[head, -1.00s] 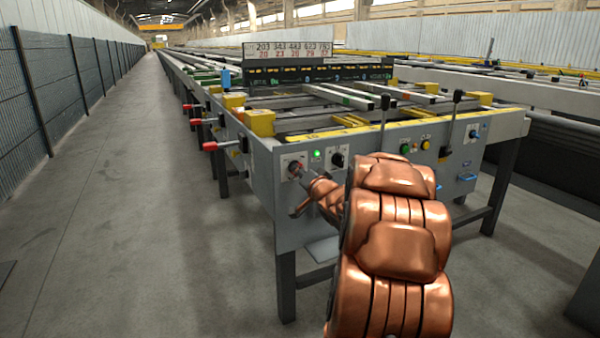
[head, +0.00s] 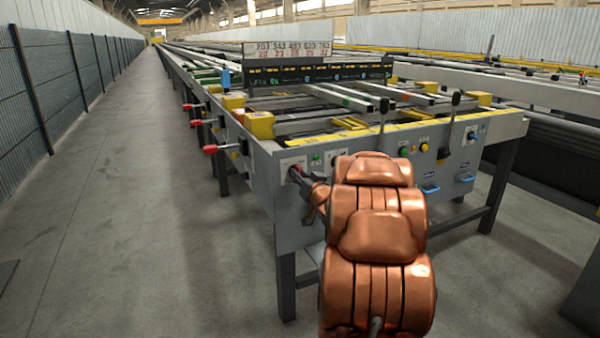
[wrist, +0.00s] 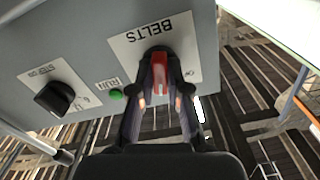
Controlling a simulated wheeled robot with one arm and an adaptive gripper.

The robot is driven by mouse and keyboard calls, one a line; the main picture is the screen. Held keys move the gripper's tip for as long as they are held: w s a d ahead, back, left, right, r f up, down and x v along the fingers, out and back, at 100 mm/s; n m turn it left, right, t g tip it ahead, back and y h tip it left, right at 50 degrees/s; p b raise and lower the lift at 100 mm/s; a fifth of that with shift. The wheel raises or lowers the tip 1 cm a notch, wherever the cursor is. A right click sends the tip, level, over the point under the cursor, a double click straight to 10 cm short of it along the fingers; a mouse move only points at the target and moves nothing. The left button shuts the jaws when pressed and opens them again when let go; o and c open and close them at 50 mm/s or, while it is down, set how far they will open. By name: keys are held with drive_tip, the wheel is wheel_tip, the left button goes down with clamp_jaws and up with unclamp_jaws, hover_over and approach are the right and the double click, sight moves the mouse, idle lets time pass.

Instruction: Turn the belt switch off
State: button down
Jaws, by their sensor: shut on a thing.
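The belt switch is a red knob (wrist: 159,76) on a white plate marked BELTS (wrist: 184,48), which appears upside down in the wrist view. Its red bar runs nearly up and down in that picture. A small mark shows right of the knob; the rest of the dial is hidden by the fingers. My gripper (wrist: 160,88) is shut on the knob, one finger on each side. In the head view my gripper (head: 303,180) reaches the red knob at the left of the table's front panel, and my arm covers part of the panel.
A green RUN lamp (wrist: 116,95) and a black selector knob (wrist: 54,98) sit beside the switch. Red-handled levers (head: 211,149) stick out along the table's left side. Black upright levers (head: 450,124) stand on the front panel. The aisle floor (head: 120,220) at left is clear.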

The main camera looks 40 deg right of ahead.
drive_tip(key=n, duration=1.2)
drive_tip(key=shift+s+d+f, duration=0.1)
drive_tip(key=shift+f, duration=0.05)
idle(0.3)
drive_tip(key=c, duration=1.1)
unclamp_jaws()
drive_tip(key=shift+c, duration=0.2)
drive_tip(key=v, duration=1.2)
